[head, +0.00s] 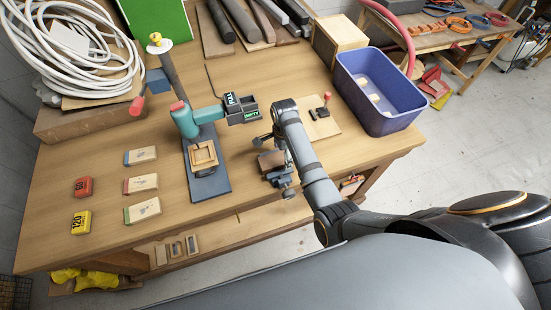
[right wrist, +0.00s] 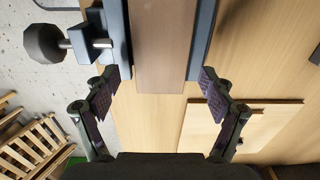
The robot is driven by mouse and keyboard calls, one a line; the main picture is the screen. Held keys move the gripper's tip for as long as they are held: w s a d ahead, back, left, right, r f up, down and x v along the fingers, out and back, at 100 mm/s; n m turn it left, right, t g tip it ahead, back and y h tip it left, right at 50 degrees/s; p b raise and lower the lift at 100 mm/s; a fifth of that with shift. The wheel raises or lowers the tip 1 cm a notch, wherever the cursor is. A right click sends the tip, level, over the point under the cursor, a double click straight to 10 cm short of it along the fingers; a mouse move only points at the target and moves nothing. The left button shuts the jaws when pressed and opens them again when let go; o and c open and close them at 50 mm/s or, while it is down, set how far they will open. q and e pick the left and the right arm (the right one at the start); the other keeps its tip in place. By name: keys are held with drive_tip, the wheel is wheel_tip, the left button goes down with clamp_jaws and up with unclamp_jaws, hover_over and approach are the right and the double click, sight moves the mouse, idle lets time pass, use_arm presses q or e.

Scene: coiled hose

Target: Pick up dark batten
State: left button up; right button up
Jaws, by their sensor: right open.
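A brown wooden batten (right wrist: 163,45) lies between the two grey jaws of a bench vise (right wrist: 203,40) in the right wrist view. In the head view the batten (head: 270,159) shows as a short brown piece at the vise (head: 281,179) on the bench's front edge, partly hidden by my arm. My right gripper (right wrist: 164,88) is open and empty, its fingers apart on either side of the batten's line. In the head view the right gripper (head: 275,143) is over the vise; its fingertips are hard to make out. My left gripper is not in view.
A teal drill press (head: 187,120) stands left of the vise. A board with a red-knobbed clamp (head: 317,114) and a blue bin (head: 377,95) are to the right. Several dark and brown lengths (head: 243,20) lie at the back. Boxes and blocks (head: 141,184) sit at the left.

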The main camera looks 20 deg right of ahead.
drive_tip(key=shift+f, duration=0.6)
drive_tip(key=c, duration=1.3)
drive_tip(key=shift+c, duration=0.3)
drive_tip(key=shift+w+d+r, duration=0.1)
drive_tip(key=shift+r, duration=0.05)
